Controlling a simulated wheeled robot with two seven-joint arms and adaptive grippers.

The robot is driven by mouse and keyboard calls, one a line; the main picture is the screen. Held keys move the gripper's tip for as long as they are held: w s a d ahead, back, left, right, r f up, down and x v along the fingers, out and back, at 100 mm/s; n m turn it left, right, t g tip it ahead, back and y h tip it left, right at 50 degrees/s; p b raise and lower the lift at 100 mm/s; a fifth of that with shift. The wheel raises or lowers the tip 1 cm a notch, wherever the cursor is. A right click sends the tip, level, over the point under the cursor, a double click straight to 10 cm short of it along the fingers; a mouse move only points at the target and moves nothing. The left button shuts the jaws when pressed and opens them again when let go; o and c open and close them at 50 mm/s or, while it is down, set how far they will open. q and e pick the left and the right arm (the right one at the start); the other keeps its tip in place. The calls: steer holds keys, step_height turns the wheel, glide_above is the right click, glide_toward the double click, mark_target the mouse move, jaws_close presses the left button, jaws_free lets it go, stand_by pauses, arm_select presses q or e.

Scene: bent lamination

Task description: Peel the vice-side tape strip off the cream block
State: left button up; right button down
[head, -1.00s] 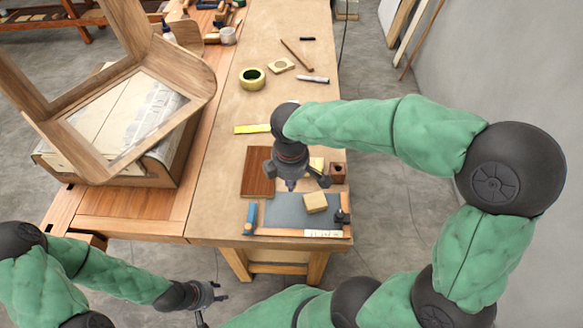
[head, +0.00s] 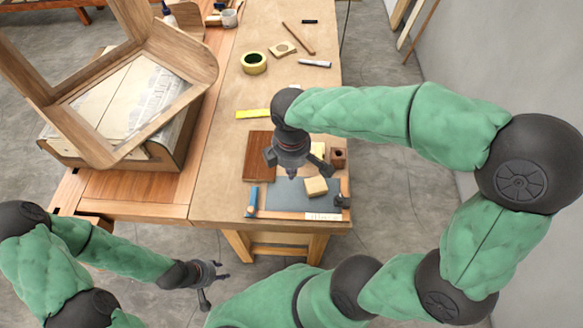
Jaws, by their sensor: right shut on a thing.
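My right gripper (head: 291,172) points down over the back left part of a grey mat in a wood-edged tray (head: 290,215). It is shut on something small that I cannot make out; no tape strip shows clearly. A small cream-tan block (head: 316,187) lies on the mat to the right of the gripper, apart from it as far as I can tell. Another pale piece (head: 318,149) shows behind the gripper, partly hidden. I cannot tell which is the cream block. My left gripper (head: 217,290) is open and empty in front of the bench, low at the bottom left.
A dark red-brown board (head: 258,157) and a brown wooden cube (head: 338,158) lie by the tray. A blue-handled tool (head: 252,200) lies on its left side. A large wooden frame (head: 180,65) leans over a form at left. Tape roll (head: 254,62) and pencils lie further back.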

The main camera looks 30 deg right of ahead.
steer(key=shift+s+r+p, duration=0.1)
steer(key=shift+r+p, duration=1.2)
steer(key=shift+r, duration=0.35)
